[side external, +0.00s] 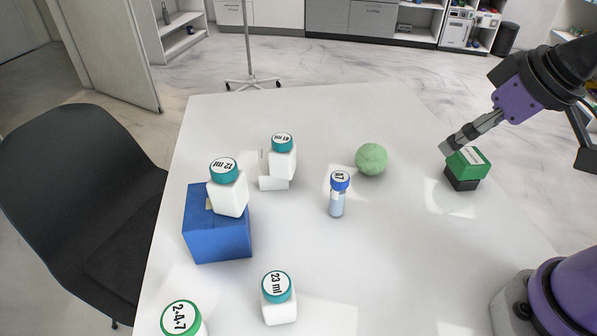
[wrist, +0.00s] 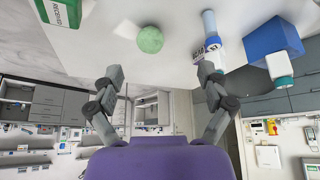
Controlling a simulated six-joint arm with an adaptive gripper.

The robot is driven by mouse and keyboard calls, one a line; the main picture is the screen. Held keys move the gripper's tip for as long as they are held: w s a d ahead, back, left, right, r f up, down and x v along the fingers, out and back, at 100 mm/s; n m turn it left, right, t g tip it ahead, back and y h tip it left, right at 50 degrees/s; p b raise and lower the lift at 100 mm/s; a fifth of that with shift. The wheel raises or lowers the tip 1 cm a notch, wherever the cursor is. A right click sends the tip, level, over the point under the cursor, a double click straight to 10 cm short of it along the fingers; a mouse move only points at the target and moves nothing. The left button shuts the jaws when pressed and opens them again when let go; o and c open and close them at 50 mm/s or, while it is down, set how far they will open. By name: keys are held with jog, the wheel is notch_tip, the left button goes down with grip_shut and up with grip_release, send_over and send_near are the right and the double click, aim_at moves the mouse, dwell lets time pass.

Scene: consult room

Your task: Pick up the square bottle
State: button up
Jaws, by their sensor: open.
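Three white square-bodied bottles with teal caps show in the side view. The "12 ml" bottle (side external: 230,197) stands on a blue box (side external: 220,240). The "41 ml" bottle (side external: 284,164) stands on or against a small white box (side external: 266,178). The "23 ml" bottle (side external: 279,308) is at the front. I cannot tell which one the task means. My gripper (side external: 452,146) is open and empty at the right, beside the green box and far from the bottles. The wrist view shows its spread fingers (wrist: 160,76) and a teal-capped white bottle (wrist: 279,66) by the blue box (wrist: 272,42).
A green box on a black block (side external: 467,163) is close to my fingertips. A green ball (side external: 371,159) and a blue-capped vial (side external: 337,196) stand mid-table. A green-capped container (side external: 183,320) is cut off at the front edge. The table (side external: 400,260) is clear at front right.

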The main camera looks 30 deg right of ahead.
jog(key=w+a+n+y, duration=0.3)
jog(key=w+a+n, duration=0.35)
jog(key=w, duration=0.65)
jog(key=n+g+y, duration=0.1)
jog(key=n, duration=0.1)
send_near(288, 147)
jog(key=w+f, duration=0.1)
jog(key=f, duration=0.1)
jog(key=x, duration=0.5)
jog(key=shift+w+d, duration=0.1)
jog(key=shift+w, duration=0.15)
jog(key=x, duration=0.5)
jog(key=shift+w+a+f, duration=0.1)
jog(key=shift+a+f, duration=0.1)
jog(key=c, duration=1.3)
notch_tip(288, 147, up, 9)
jog(key=shift+w+f, duration=0.1)
jog(key=shift+f, duration=0.05)
jog(key=shift+c, duration=0.2)
jog(key=w+r, duration=0.1)
jog(key=w, duration=0.1)
jog(key=shift+w+r, duration=0.35)
jog(key=f, duration=0.3)
jog(key=w+f, duration=0.1)
jog(key=f, duration=0.6)
jog(key=shift+w, duration=0.15)
